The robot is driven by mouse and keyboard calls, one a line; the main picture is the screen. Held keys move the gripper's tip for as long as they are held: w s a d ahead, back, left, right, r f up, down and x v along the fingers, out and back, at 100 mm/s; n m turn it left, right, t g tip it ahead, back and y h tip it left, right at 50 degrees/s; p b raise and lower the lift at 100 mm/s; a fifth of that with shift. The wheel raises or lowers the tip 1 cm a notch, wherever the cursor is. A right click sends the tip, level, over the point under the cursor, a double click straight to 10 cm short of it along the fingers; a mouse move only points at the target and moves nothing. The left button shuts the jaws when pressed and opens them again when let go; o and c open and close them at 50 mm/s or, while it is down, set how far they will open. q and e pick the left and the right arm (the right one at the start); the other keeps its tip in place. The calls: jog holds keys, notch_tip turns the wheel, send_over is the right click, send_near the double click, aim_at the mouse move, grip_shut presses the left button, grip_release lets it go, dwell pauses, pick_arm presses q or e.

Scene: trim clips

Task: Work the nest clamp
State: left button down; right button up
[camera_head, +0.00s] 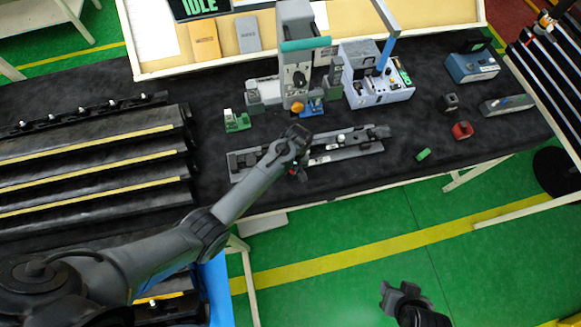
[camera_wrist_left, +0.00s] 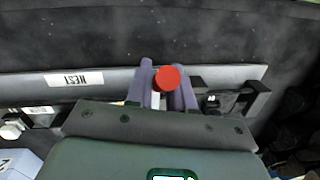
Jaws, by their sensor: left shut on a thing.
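The nest (camera_head: 347,154) is a long grey fixture lying near the front edge of the black bench. Its wall with the label "NEST" (camera_wrist_left: 76,79) crosses the left wrist view. The nest clamp shows there as a round red knob (camera_wrist_left: 167,79) with a pale stem below it. My left gripper (camera_head: 299,170) is over the middle of the nest. Its two fingers (camera_wrist_left: 167,94) are on either side of the knob, shut on the clamp. In the head view the gripper hides the clamp. My right gripper (camera_head: 394,290) is low over the green floor, away from the bench; its finger gap is unclear.
A grey press (camera_head: 295,60) with a green bar and a white-and-blue device (camera_head: 378,88) stand behind the nest. A green block (camera_head: 237,121) is at its back left. A red part (camera_head: 462,130) and a green piece (camera_head: 423,154) lie right. Black rails (camera_head: 90,160) fill the left.

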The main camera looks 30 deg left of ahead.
pick_arm(q)
jog(key=shift+r, duration=0.1)
jog(key=c, duration=1.1)
grip_release()
jog(key=shift+r, duration=0.65)
notch_tip(320, 180, up, 3)
jog(key=shift+f, duration=0.1)
jog(key=s+d+r+b, duration=0.2)
jog(key=d+r, duration=0.5)
jog(key=d, duration=0.4)
jog(key=shift+s+d, duration=0.15)
jog(key=shift+d, duration=0.1)
jog(key=shift+f, duration=0.1)
